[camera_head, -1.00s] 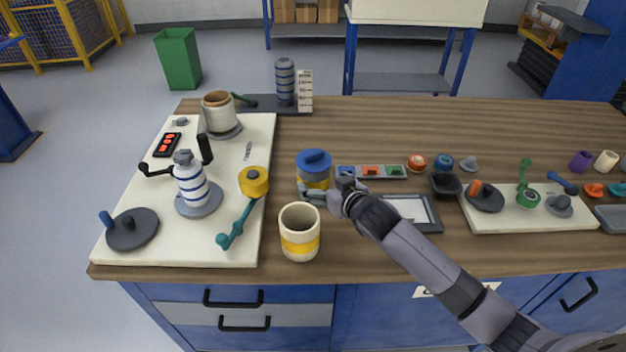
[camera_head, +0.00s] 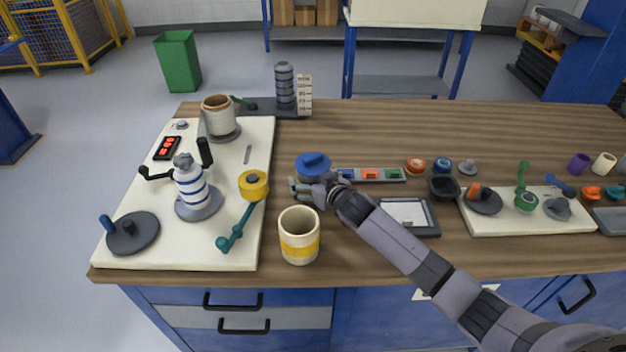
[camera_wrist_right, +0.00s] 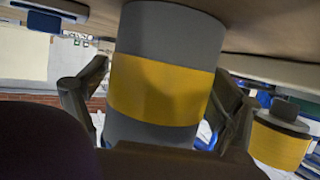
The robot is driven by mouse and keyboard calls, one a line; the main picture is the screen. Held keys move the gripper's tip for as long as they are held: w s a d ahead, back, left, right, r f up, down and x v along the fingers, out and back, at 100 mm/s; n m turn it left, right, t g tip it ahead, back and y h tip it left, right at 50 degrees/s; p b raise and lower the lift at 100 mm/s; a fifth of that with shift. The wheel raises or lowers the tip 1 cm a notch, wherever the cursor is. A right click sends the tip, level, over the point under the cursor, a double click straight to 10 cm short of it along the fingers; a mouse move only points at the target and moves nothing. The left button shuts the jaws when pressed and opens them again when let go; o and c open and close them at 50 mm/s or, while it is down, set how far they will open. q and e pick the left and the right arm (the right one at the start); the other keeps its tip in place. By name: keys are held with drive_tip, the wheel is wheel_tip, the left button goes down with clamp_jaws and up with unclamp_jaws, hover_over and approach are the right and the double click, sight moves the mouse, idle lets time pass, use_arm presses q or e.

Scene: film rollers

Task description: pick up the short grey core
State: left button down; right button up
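A grey cylinder with a wide yellow band, the look of the short grey core, fills the middle of the right wrist view (camera_wrist_right: 162,85). In the head view a blue-topped round piece (camera_head: 313,162) stands at my right gripper (camera_head: 304,188), its lower body mostly hidden by the fingers. I take it to be the same piece, but cannot be certain. In the right wrist view my right gripper (camera_wrist_right: 160,95) has one finger on each side of the banded cylinder. The fingers look spread, with a narrow gap at the left one. My left gripper is not in view.
A cream cup with a yellow band (camera_head: 299,240) stands close in front of my right gripper. A grey framed tray (camera_head: 425,229) is right of my forearm.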

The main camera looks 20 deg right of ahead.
drive_tip(key=c, duration=1)
drive_tip(key=shift+c, duration=0.7)
drive_tip(key=shift+r, duration=0.1)
